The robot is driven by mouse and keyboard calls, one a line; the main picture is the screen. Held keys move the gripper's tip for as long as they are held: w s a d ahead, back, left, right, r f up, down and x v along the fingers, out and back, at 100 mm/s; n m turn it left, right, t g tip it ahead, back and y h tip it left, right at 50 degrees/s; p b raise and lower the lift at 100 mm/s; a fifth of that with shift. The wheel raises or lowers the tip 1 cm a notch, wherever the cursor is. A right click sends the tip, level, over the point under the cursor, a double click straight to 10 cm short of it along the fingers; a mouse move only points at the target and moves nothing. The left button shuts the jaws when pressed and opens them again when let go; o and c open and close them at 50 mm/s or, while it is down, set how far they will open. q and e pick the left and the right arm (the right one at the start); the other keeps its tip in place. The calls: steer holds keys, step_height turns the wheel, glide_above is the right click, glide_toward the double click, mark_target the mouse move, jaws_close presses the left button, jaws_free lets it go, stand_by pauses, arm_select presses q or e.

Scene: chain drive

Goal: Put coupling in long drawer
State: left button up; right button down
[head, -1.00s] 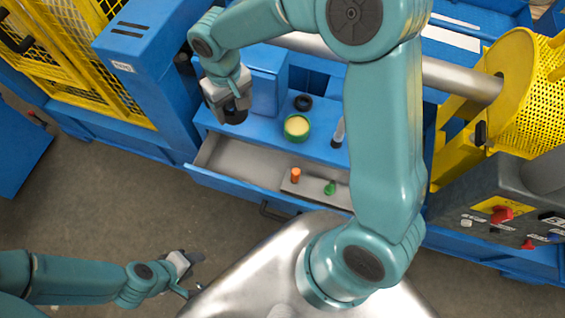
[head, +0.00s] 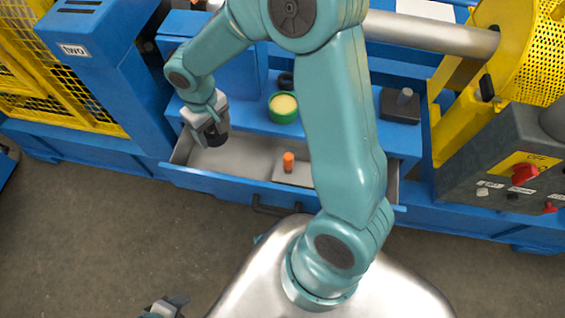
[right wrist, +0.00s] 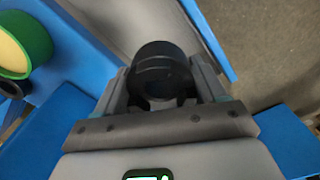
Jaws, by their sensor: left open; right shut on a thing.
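The coupling (right wrist: 160,72) is a black cylinder held between the fingers of my right gripper (right wrist: 165,95) in the right wrist view. In the head view my right gripper (head: 210,128) points down with the dark coupling (head: 214,136) at its tip, over the left part of the open long drawer (head: 228,155). The coupling appears above the drawer's grey floor; its exact height is hard to tell. My left gripper (head: 170,304) is at the bottom edge of the head view, open and empty, well away from the drawer.
On the blue shelf behind are a green tin (head: 284,108), a black ring (head: 286,81) and a dark block with a grey knob (head: 404,98). A grey control box (head: 510,160) stands at right.

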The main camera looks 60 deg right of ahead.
mark_target(231, 170)
steer(key=f+b, duration=0.1)
steer(key=f, duration=0.6)
steer(key=f+b, duration=0.2)
steer(key=f, duration=0.5)
steer(key=f+b, duration=0.1)
steer(key=f, duration=0.6)
steer(key=shift+d, duration=0.3)
steer(key=shift+r, duration=0.1)
steer(key=shift+f+b, duration=0.2)
steer(key=shift+b, duration=0.15)
steer(key=shift+c, duration=1.8)
jaws_free()
steer(key=shift+s, duration=0.1)
